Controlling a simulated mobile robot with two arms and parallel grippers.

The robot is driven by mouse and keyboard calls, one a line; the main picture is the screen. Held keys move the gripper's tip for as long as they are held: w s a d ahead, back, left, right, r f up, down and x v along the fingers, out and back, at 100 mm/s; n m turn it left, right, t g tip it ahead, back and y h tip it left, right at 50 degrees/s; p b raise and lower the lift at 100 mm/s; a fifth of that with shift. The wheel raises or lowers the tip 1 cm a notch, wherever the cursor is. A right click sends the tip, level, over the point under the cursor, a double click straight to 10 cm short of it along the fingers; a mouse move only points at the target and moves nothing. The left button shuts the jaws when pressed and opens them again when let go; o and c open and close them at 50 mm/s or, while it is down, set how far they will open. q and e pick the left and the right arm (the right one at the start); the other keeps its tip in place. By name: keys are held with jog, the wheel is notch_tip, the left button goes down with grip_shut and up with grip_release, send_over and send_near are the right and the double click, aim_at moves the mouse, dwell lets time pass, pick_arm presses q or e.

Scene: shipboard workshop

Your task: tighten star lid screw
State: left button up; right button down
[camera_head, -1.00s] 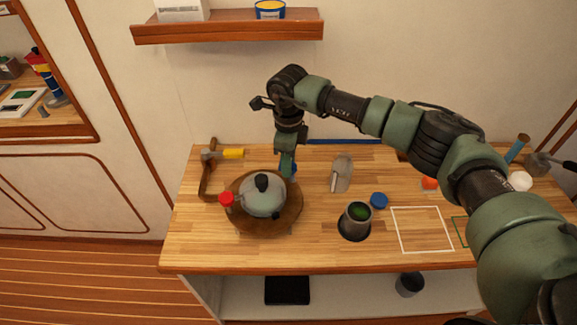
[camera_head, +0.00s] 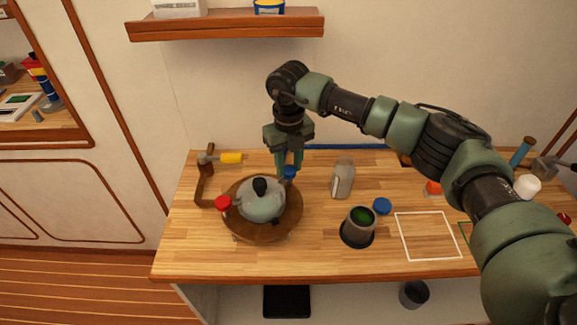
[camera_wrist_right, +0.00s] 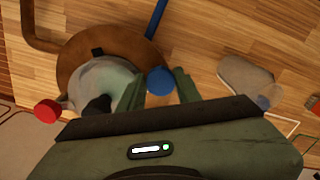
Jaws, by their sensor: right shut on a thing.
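A grey domed lid (camera_head: 262,207) with a black top knob (camera_head: 260,186) sits on a round brown wooden base (camera_head: 259,231). A red screw knob (camera_head: 222,203) is at its left edge and a blue screw knob (camera_head: 289,172) at its back right. My right gripper (camera_head: 290,163) points down and is shut on the blue knob. In the right wrist view the blue knob (camera_wrist_right: 160,81) sits between the two fingers, and the red knob (camera_wrist_right: 47,111) stands clear at the left. No star mark can be made out. My left gripper is not in view.
A yellow-handled tool (camera_head: 231,158) lies behind the base on the left. A white outlined square (camera_head: 427,236) on the bench is empty.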

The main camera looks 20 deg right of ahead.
aim_at(289, 168)
jog(key=shift+r+m, duration=0.1)
jog(key=shift+m, duration=0.9)
jog(key=shift+w+d, duration=0.1)
jog(key=c, duration=1)
grip_release()
notch_tip(289, 168, up, 8)
jog(key=shift+f+b, duration=0.1)
jog(key=shift+b, duration=0.95)
jog(key=shift+f, duration=0.1)
